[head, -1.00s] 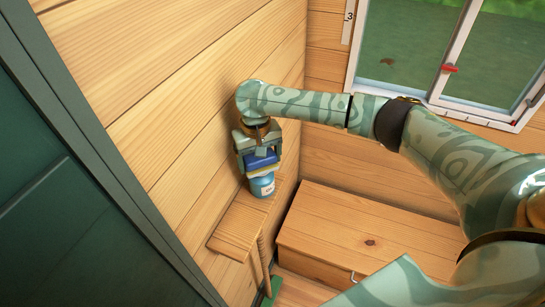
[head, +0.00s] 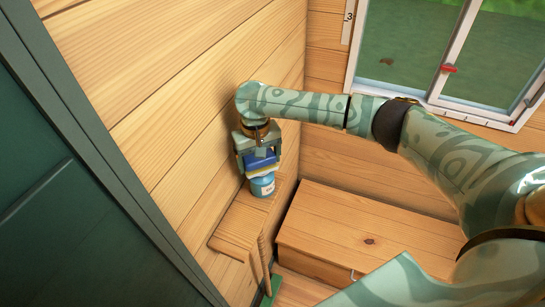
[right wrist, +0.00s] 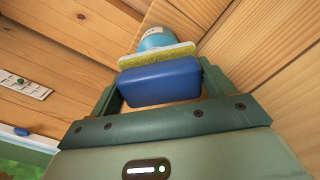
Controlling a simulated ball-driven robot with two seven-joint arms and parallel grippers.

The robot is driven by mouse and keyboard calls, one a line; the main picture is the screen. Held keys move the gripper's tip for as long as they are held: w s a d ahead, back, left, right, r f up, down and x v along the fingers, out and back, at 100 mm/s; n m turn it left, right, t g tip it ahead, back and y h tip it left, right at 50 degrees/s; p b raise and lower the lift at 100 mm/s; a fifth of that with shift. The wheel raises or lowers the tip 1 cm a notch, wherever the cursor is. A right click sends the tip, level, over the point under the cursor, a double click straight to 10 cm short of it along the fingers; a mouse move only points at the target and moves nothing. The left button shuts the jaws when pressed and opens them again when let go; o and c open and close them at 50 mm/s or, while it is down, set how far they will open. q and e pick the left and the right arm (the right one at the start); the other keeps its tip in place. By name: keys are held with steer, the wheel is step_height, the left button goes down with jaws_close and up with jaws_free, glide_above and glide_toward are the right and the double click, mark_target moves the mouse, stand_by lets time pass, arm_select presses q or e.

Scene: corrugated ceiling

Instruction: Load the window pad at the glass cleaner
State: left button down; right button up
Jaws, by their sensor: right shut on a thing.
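The window pad (head: 262,163) is a blue block with a yellow layer on one face. My right gripper (head: 259,158) is shut on it, and the pad also shows between the fingers in the right wrist view (right wrist: 160,84). The glass cleaner (head: 262,186) is a light-blue round container with a pale label, standing on a narrow wooden shelf (head: 228,236) in the corner. The pad is just above it, with the yellow face towards it in the right wrist view (right wrist: 157,38). I cannot tell whether they touch. My left gripper is out of view.
Plank walls (head: 215,75) stand close to the gripper. A wooden chest (head: 370,235) is right of the shelf. A dark green panel (head: 70,190) fills the left. Thin wooden strips (head: 264,252) stand by the shelf.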

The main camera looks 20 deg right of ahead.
steer(key=shift+s+f+p, duration=0.15)
steer(key=shift+f+p, duration=0.05)
steer(key=shift+p, duration=0.3)
stand_by(1.5)
step_height(320, 180, up, 5)
steer(key=p, duration=0.8)
steer(key=shift+r, duration=0.15)
step_height(320, 180, up, 2)
steer(key=shift+r+p, duration=0.1)
steer(key=shift+p, duration=1.1)
